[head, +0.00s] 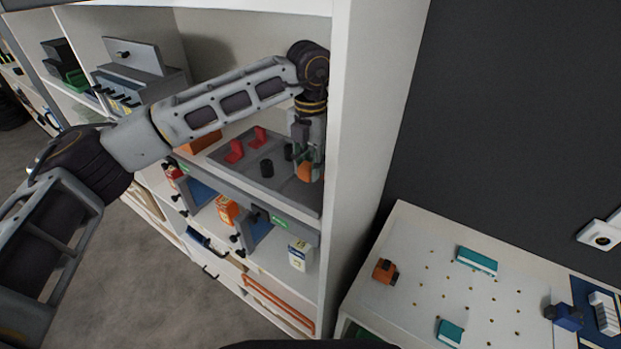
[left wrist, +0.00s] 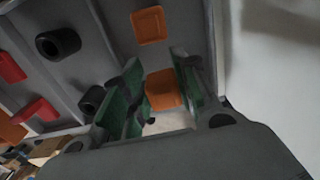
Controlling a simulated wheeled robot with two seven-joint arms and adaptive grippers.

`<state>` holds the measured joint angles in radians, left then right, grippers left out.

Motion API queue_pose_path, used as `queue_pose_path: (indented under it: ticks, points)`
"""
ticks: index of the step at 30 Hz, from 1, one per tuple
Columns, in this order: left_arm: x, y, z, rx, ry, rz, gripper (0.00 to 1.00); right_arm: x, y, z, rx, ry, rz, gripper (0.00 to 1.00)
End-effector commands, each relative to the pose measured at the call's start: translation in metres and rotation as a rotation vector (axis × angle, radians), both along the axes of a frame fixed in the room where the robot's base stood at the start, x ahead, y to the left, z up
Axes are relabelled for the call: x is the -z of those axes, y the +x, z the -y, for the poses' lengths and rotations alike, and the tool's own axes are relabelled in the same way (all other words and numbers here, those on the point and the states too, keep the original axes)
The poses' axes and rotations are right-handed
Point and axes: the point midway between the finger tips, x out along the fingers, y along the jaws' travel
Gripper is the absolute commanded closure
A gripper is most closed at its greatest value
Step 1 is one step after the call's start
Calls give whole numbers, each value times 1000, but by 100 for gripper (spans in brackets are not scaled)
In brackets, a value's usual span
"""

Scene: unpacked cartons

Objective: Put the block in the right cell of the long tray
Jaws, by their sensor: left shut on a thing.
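The long tray (head: 225,165) is grey, lies on a shelf and is split into cells by low walls. The left wrist view shows its dark floor (left wrist: 85,70). My left gripper (head: 306,158) is over its right end, with green-padded fingers shut on an orange block (left wrist: 163,90). My right gripper is out of view.
Black cylinders (head: 267,168) stand in the cell left of the gripper, and red pieces (head: 235,151) further left. The white side panel (head: 365,120) of the shelf rises close to the right of the gripper. A pale table (head: 430,240) with teal blocks stands at the right.

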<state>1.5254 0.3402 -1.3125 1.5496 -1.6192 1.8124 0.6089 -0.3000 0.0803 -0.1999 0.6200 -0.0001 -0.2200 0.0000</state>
Motion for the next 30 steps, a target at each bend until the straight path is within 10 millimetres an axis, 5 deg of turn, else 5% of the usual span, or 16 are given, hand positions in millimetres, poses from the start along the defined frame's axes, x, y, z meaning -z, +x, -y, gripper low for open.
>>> queue_pose_path:
  ticks: [22,30]
  points:
    - [-1,-20,0,2,0,0,87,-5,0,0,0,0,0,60]
    - [28,-20,-1,-1,1,-1,87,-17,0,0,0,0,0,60]
